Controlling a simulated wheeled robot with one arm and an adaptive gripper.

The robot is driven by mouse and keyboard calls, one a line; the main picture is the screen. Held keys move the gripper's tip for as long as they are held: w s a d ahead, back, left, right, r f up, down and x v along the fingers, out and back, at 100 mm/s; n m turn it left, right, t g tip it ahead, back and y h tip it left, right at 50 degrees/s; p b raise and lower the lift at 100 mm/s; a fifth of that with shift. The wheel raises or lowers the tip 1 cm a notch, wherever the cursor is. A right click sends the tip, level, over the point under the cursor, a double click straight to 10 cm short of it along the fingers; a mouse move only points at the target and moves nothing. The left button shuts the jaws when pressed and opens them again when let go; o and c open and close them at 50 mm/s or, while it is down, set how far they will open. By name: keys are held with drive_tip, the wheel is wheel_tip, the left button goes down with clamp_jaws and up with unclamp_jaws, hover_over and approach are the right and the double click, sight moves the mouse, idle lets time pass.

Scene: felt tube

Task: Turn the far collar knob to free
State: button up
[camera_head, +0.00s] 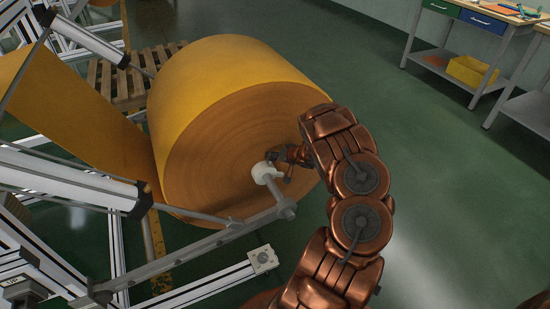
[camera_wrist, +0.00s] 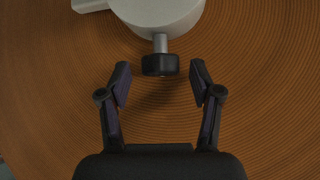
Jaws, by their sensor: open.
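The collar (camera_head: 264,173) is a pale grey ring at the near end face of the big yellow-orange felt roll (camera_head: 235,110). In the wrist view the collar (camera_wrist: 158,12) fills the top edge, and a black knob (camera_wrist: 158,65) on a short metal stem sticks out below it. My gripper (camera_wrist: 160,82) is open, with one finger on each side of the knob's lower part and a gap on both sides. In the head view my gripper (camera_head: 290,155) is small beside the collar and hides the knob. I cannot read the knob's setting.
A grey metal bar (camera_head: 225,236) runs past the collar to the frame at the left. A wooden pallet (camera_head: 125,78) lies behind the roll. A workbench with a yellow bin (camera_head: 472,70) stands at the upper right. The green floor (camera_head: 440,190) at the right is clear.

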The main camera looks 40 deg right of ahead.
drive_tip(key=shift+w, duration=0.25)
drive_tip(key=c, duration=1.1)
